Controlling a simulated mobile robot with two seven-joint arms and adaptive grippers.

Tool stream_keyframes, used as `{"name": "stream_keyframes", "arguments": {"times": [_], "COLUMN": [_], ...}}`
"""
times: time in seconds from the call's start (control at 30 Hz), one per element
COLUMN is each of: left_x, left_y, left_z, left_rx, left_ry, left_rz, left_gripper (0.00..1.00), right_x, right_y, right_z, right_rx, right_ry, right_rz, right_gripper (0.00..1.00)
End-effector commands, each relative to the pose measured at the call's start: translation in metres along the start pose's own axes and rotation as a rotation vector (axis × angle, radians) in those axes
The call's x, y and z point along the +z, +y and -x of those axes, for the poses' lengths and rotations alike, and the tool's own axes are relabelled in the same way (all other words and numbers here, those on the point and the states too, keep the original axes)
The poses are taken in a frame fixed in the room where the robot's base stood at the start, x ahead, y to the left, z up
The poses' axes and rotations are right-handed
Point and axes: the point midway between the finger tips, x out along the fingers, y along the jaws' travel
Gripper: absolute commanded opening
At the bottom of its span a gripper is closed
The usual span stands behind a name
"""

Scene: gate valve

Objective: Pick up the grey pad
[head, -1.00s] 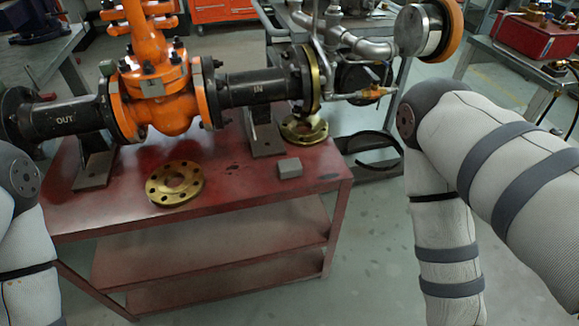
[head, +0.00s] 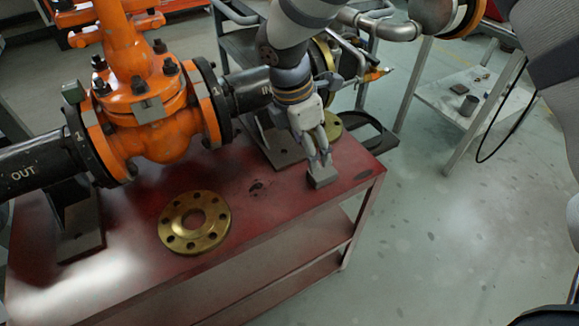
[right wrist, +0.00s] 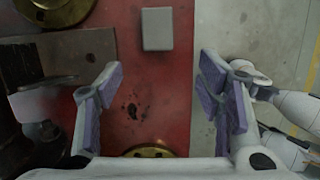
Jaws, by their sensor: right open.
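The grey pad (head: 321,179) is a small block lying on the red table top, near its right edge. My right gripper (head: 317,152) is just above the pad in the head view, fingers pointing down. In the right wrist view the pad (right wrist: 157,29) lies beyond the fingertips, near the top middle, and nothing covers it. My left gripper is not in view.
A brass flange (head: 195,222) lies on the red table (head: 250,215). The orange gate valve (head: 160,100) with black pipes stands at the left and back. A second brass flange (right wrist: 55,10) and a dark support (right wrist: 75,55) lie left of the pad in the right wrist view.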

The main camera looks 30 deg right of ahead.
Motion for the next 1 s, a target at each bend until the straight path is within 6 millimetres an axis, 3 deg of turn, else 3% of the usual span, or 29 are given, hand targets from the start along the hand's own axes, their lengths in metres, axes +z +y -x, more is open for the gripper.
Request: {"name": "stream_keyframes", "arguments": {"times": [0.07,0.13,0.3,0.47,0.7,1.0], "left_x": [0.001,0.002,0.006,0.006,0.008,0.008], "left_y": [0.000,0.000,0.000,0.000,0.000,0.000], "left_z": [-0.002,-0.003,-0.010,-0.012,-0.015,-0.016], "left_rx": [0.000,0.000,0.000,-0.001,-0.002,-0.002], "left_ry": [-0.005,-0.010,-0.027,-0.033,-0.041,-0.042], "left_rz": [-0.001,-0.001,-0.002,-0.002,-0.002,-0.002], "left_gripper": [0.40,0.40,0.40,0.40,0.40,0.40], "right_x": [0.008,0.011,0.012,0.013,0.018,0.018], "right_y": [0.008,0.009,0.008,0.008,0.003,0.004], "right_z": [0.011,0.006,-0.034,-0.054,-0.098,-0.105], "right_rx": [0.010,0.008,0.003,0.007,0.006,0.012], "right_ry": [-0.029,-0.038,-0.037,-0.037,-0.036,-0.035], "right_rz": [0.034,0.045,0.045,0.044,0.043,0.042], "right_gripper": [0.61,0.61,0.61,0.61,0.61,0.61]}}
